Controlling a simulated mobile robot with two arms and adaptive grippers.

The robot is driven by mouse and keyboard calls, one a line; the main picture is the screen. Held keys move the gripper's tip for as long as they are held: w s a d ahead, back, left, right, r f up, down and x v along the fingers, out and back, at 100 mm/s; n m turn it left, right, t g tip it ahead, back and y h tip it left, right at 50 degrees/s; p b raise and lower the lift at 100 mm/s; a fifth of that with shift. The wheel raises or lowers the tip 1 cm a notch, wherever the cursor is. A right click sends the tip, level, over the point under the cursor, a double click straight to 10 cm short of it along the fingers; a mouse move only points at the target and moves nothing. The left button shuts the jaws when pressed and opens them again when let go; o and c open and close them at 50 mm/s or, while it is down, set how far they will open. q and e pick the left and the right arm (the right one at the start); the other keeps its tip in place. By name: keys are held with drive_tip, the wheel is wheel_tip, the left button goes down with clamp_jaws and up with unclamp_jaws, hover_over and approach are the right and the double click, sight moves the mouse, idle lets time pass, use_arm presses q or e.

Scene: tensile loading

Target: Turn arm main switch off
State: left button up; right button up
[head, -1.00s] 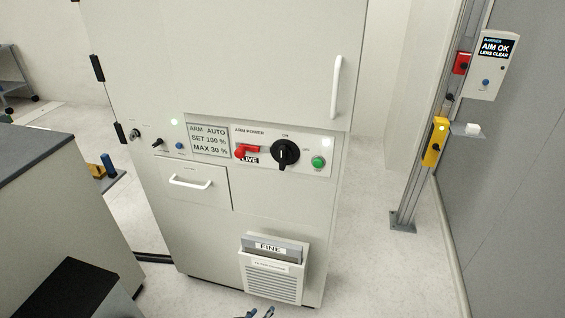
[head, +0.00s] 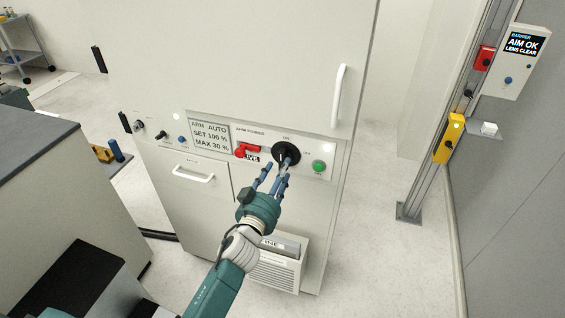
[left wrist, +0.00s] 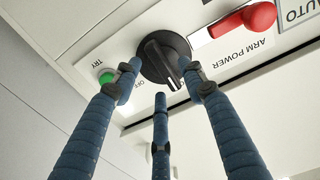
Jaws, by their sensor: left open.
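The arm main switch is a black round rotary knob (head: 284,150) on the ARM POWER panel of the white cabinet. It also shows in the left wrist view (left wrist: 160,52), upside down, with the OFF label beside it. My left gripper (head: 276,170) is open, its blue fingers pointing at the knob from below. In the left wrist view the fingers (left wrist: 165,85) lie either side of and below the knob; I cannot tell whether they touch it. A red lever (head: 246,149) marked LIVE is left of the knob. My right gripper is not in view.
A green TRY button (head: 319,166) is right of the knob. The display (head: 209,137) reads ARM AUTO, SET 100 %, MAX 30 %. A cabinet handle (head: 340,95), drawer handle (head: 194,172) and lower vent box (head: 275,272) stick out nearby.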

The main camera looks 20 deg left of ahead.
use_arm(q)
drive_tip(key=w, duration=0.3)
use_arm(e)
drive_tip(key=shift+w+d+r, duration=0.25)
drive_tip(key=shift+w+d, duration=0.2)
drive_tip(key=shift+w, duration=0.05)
use_arm(q)
drive_tip(key=shift+c, duration=0.3)
clamp_jaws()
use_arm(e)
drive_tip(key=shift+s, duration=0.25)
